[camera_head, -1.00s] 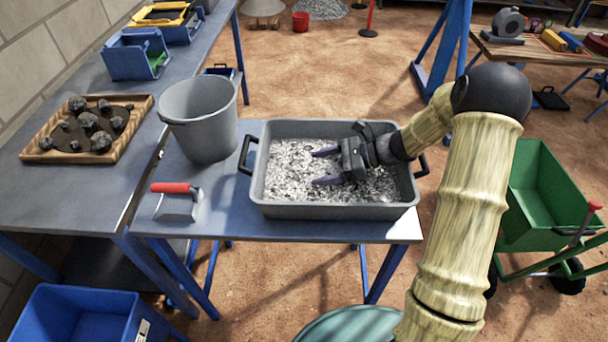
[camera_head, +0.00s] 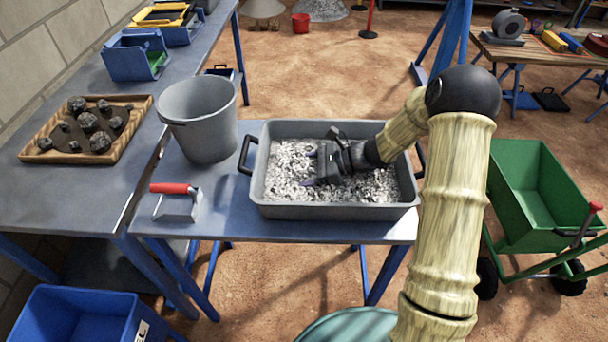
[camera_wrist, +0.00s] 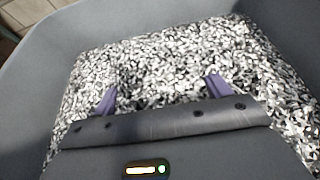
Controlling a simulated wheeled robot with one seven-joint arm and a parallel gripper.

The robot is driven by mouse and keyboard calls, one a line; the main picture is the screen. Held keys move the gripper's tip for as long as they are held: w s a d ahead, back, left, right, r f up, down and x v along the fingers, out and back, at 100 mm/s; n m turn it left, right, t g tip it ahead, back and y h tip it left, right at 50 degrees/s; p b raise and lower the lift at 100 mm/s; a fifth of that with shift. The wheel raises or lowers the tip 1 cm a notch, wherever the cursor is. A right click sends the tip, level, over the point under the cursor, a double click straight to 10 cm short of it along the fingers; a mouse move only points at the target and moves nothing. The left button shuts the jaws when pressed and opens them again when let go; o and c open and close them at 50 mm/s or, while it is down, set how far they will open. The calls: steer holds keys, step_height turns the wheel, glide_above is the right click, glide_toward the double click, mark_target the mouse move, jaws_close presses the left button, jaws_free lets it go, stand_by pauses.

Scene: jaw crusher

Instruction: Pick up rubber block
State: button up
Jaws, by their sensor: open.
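No rubber block can be made out in either view; the chips could hide one. My gripper (camera_head: 311,169) is in the grey tray (camera_head: 335,211), pointing left and down into grey-white chips (camera_head: 375,187). In the wrist view my gripper (camera_wrist: 161,96) has its two purple fingers spread wide, with only chips (camera_wrist: 165,60) between them. The fingertips look sunk in the chips. The tray wall (camera_wrist: 50,60) shows around the chips in the wrist view.
A grey bucket (camera_head: 205,140) and a red-handled trowel (camera_head: 177,204) stand left of the tray. A wooden tray (camera_head: 45,156) of dark rocks is further left. A green cart (camera_head: 530,190) is at the right. The bench's front strip is clear.

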mark_target(300, 172)
steer(key=c, duration=1.1)
step_height(300, 172, up, 10)
steer(key=shift+r+p, duration=0.1)
steer(key=shift+p, duration=0.6)
steer(key=shift+f, duration=0.2)
